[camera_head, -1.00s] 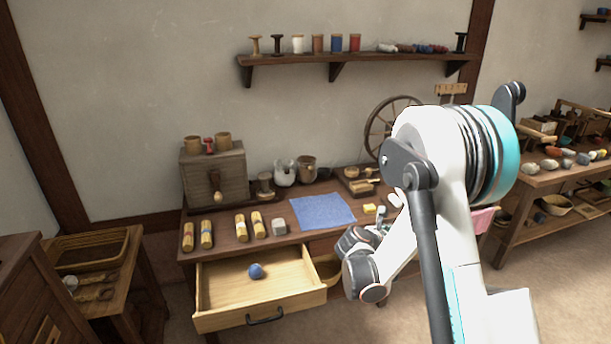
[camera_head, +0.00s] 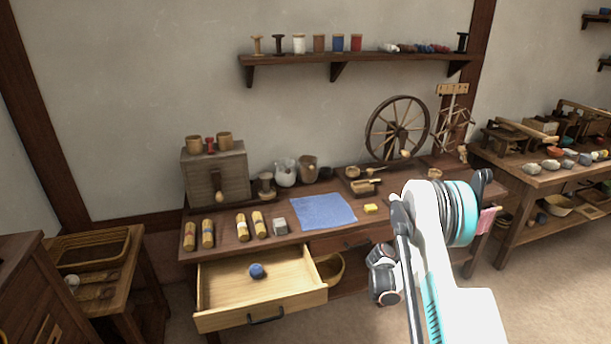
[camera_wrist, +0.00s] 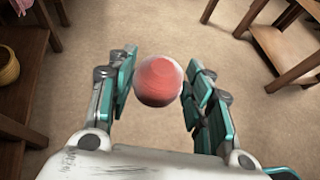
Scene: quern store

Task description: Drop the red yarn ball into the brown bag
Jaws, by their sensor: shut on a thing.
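The red yarn ball (camera_wrist: 158,81) is between the two teal-padded fingers of my gripper (camera_wrist: 161,66) in the wrist view, which is shut on it. The ball looks slightly blurred and hangs over bare floor. In the head view my own arm hides the fingers and the ball. I cannot make out a brown bag in either view.
A table has an open drawer (camera_head: 222,285) with a blue ball (camera_head: 257,271) in it. A blue cloth (camera_head: 322,211), a yellow block (camera_head: 370,209) and a spinning wheel (camera_head: 397,128) are on top. Another bench (camera_head: 540,178) stands right. The wrist view shows wooden legs (camera_wrist: 290,75) around open floor.

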